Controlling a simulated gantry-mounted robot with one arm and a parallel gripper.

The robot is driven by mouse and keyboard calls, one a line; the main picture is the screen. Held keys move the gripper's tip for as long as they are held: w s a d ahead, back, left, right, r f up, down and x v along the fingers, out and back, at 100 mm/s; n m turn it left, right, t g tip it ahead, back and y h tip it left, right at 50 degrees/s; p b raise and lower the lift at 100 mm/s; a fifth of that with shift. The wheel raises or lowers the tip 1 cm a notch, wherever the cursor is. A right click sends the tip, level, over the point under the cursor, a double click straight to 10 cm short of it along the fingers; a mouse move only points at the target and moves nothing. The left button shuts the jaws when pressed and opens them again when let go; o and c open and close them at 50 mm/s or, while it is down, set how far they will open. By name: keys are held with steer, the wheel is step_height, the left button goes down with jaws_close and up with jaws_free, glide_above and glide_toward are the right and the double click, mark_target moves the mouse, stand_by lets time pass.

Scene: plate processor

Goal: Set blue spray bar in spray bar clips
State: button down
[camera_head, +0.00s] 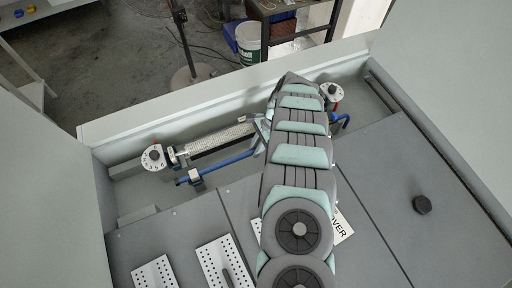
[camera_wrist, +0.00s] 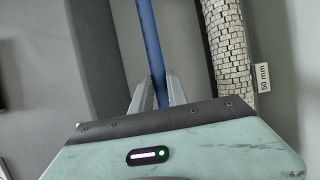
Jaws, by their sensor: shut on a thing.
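The blue spray bar (camera_head: 228,161) lies slantwise along the trough, its middle hidden behind my arm in the head view. Its left part passes at a small grey spray bar clip (camera_head: 196,180); I cannot tell whether it is seated in it or just above. A blue end piece (camera_head: 345,120) shows right of my arm. A clip on that side is not clearly visible. In the wrist view, my gripper (camera_wrist: 158,93) is shut on the blue spray bar (camera_wrist: 150,45), which runs away between the two fingers. My arm mostly hides the gripper in the head view.
A pale textured roller (camera_head: 220,136) lies behind the bar, close beside it in the wrist view (camera_wrist: 225,45). White dials (camera_head: 154,157) and (camera_head: 331,91) stand at both trough ends. Grey covers (camera_head: 380,185) fill the front, with perforated plates (camera_head: 154,273) and a black knob (camera_head: 422,204).

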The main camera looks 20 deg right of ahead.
steer(key=shift+f, duration=0.25)
steer(key=c, duration=1.3)
jaws_free()
steer(key=shift+r, duration=0.1)
steer(key=shift+r+p, duration=0.45)
steer(key=shift+r, duration=0.05)
steer(key=shift+d+r+b, duration=0.15)
steer(key=shift+b, duration=0.2)
steer(key=b+v, duration=0.2)
steer(key=v, duration=0.9)
steer(key=shift+d+r, duration=0.1)
